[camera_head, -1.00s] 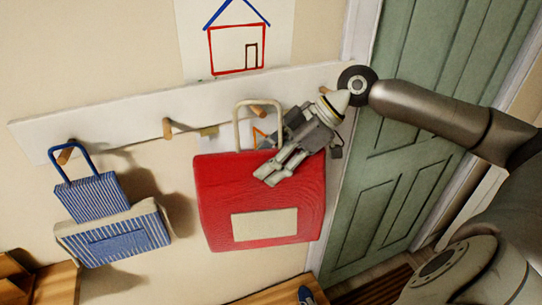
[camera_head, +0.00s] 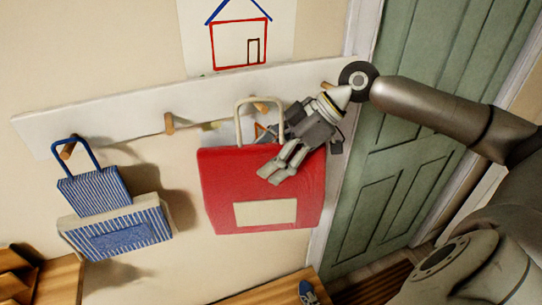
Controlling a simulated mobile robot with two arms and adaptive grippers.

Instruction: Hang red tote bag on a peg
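The red tote bag (camera_head: 222,190) with a pale rectangular patch is in front of the wall below the peg rail. Its beige handle loop (camera_head: 239,125) rises to a wooden peg (camera_head: 261,105). The peg's end shows just under the top of the loop; the loop appears to be around it, but contact is unclear. My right gripper (camera_head: 277,175) is in front of the bag's upper right, fingers pointing down and left. It covers the lower right of the handle. I cannot tell whether its fingers grip anything. My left gripper is not in view.
A blue striped bag (camera_head: 95,195) hangs on the left peg (camera_head: 68,152). The middle peg (camera_head: 169,123) is bare. A house drawing (camera_head: 240,40) is above the white rail (camera_head: 110,112). A green door (camera_head: 400,160) is at the right. Wooden furniture (camera_head: 55,280) stands lower left.

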